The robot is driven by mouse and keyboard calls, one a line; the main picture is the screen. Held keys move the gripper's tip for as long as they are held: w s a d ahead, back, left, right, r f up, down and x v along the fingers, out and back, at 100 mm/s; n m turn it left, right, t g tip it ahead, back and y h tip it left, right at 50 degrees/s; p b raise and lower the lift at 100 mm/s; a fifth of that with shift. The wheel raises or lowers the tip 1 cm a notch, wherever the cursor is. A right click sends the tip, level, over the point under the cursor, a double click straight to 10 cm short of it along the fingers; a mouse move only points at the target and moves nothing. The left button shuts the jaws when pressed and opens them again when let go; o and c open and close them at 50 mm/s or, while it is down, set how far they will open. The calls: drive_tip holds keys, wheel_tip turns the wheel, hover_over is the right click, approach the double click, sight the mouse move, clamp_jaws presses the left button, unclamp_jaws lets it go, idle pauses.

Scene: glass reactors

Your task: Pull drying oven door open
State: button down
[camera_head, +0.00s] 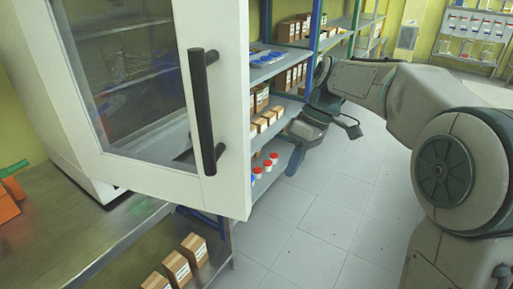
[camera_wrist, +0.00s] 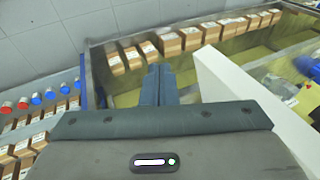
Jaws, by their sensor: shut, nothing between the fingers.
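The drying oven door (camera_head: 228,120) is a white frame around a dark glass window, with a black vertical handle (camera_head: 203,110). In the head view it stands swung out from the white oven body (camera_head: 35,95), its free edge jutting past the bench front. Racks show through the glass. My gripper (camera_head: 292,132) is to the right of the door's free edge, apart from the handle. In the wrist view my gripper (camera_wrist: 159,72) has its two fingers together and empty. A white panel (camera_wrist: 245,95), likely the door, is close on their right; the handle does not show there.
A metal bench (camera_head: 75,235) carries the oven, with brown boxes (camera_head: 178,268) on its lower shelf. A shelf rack (camera_head: 275,68) with boxes and red- and blue-capped bottles (camera_head: 262,168) stands behind my gripper. The tiled floor (camera_head: 320,225) is clear.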

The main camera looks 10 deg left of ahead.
drive_tip(key=w+a+r+n+g+y+p, duration=0.1)
drive_tip(key=w+a+r+n+g+p, duration=0.1)
drive_tip(key=w+a+r+n+p, duration=0.3)
drive_tip(key=s+a+f, duration=0.3)
drive_tip(key=s+f, duration=0.3)
drive_tip(key=s, duration=0.3)
drive_tip(key=shift+s+a+y, duration=0.25)
drive_tip(key=shift+a+y, duration=0.05)
drive_tip(key=shift+a, duration=0.1)
drive_tip(key=shift+f, duration=0.1)
drive_tip(key=shift+d+b, duration=0.1)
drive_tip(key=shift+b, duration=0.2)
